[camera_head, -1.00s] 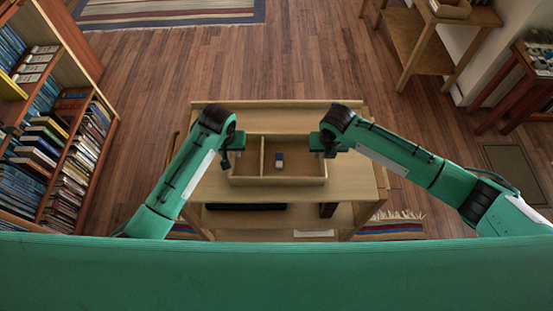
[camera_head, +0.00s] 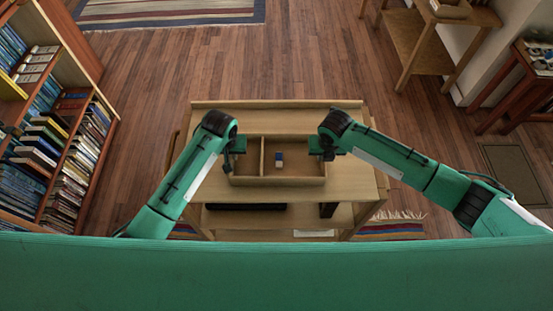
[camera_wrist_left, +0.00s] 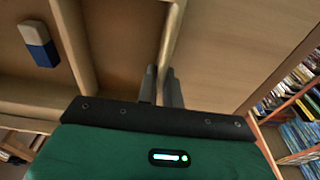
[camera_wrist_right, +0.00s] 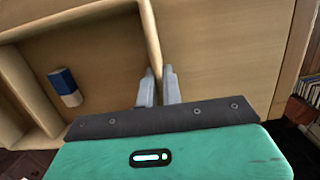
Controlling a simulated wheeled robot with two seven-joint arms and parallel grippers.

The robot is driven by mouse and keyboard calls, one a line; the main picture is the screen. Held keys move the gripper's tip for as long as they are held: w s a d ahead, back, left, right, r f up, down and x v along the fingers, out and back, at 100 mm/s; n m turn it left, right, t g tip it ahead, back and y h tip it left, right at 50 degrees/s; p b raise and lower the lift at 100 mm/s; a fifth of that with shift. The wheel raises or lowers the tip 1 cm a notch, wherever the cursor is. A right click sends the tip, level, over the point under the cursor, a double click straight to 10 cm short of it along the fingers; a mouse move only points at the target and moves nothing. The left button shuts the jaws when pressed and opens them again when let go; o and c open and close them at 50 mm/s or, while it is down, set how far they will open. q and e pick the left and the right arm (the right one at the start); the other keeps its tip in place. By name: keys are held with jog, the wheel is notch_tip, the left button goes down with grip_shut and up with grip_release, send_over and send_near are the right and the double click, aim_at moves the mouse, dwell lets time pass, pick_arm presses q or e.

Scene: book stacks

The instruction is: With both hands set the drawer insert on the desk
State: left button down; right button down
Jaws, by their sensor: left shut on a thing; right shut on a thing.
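The drawer insert (camera_head: 290,181) is a shallow wooden tray with a divider, at the middle of the wooden desk (camera_head: 350,178). A blue and white eraser (camera_head: 279,160) lies in its larger right compartment. My left gripper (camera_head: 232,156) is shut on the insert's left wall; its fingers straddle the wall (camera_wrist_left: 172,45) in the left wrist view. My right gripper (camera_head: 322,152) is shut on the right wall, which also shows in the right wrist view (camera_wrist_right: 150,35). The insert looks level. I cannot tell whether its underside touches the desk top.
A full bookshelf (camera_head: 50,130) stands at the left. A wooden side table (camera_head: 425,55) and a darker table (camera_head: 520,85) are at the upper right. The desk's lower shelf holds a dark flat object (camera_head: 245,207). Desk top around the insert is clear.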

pick_arm(q)
jog(key=shift+r, duration=0.1)
pick_arm(e)
jog(key=shift+r, duration=0.1)
